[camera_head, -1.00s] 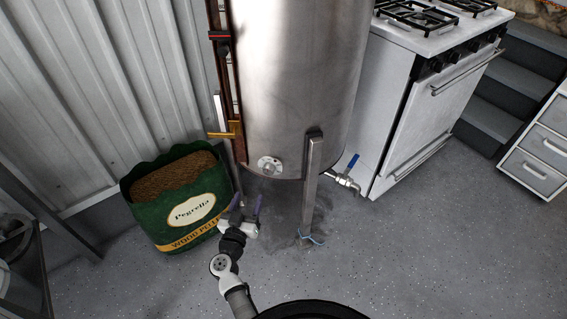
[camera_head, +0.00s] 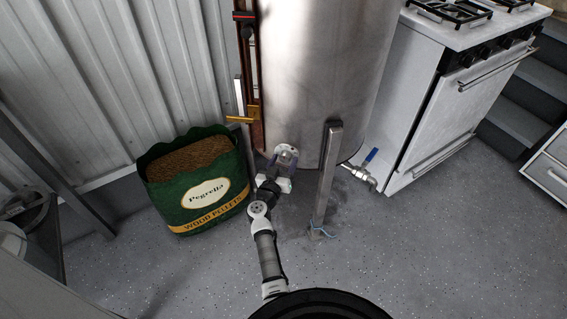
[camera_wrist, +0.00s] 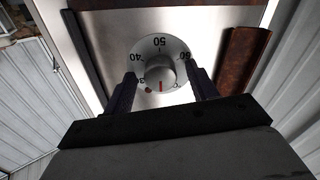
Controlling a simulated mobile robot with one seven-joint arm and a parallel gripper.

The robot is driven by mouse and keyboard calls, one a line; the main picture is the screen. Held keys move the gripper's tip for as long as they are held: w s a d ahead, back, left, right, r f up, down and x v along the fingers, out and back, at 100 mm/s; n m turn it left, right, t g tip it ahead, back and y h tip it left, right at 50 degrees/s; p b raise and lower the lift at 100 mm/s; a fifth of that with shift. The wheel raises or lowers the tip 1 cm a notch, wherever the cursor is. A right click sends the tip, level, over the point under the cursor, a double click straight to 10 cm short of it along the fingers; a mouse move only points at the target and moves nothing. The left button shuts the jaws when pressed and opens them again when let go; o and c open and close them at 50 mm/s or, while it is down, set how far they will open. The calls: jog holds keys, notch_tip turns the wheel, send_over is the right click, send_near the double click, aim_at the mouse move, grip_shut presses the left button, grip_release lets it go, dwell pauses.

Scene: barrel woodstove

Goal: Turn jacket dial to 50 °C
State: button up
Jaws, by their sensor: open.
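The jacket dial (camera_wrist: 161,64) is a round silver disc with a central knob (camera_wrist: 161,76) on the steel tank. In the wrist view 50 is at its top, 40 at upper left and 60 at right. A red mark on the knob is at the bottom. My gripper (camera_wrist: 161,85) is open, with one dark finger on each side of the knob; whether they touch it I cannot tell. In the head view my gripper (camera_head: 286,157) is in front of the dial at the tank's lower edge and partly hides it.
A green wood pellet bag (camera_head: 200,205) stands left of my arm. A metal leg (camera_head: 327,175) and a blue-handled valve (camera_head: 363,170) are right of the dial. A brass-coloured fitting (camera_head: 241,119) is above it. A white stove (camera_head: 430,110) stands at right.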

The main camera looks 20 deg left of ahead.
jog(key=shift+w, duration=0.25)
jog(key=c, duration=1)
